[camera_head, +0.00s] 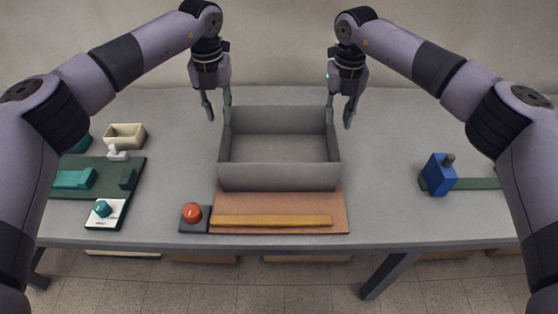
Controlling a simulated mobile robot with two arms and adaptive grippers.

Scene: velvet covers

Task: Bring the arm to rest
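My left gripper (217,112) hangs pointing down beside the back left corner of the grey open box. Its two fingers are apart and nothing shows between them. My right gripper (339,116) hangs pointing down beside the back right corner of the same box. Its fingers are also apart, with nothing seen between them. Both arms reach in from the sides, bent at the elbow, roughly mirroring each other.
The grey box (279,178) stands empty mid-table (385,205). In front lie an orange board (285,228), a yellow bar (270,221) and a red knob (192,212). A cream tray (125,135), green mat (132,165) and teal-knobbed block (103,212) are left; a blue block (438,175) is right.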

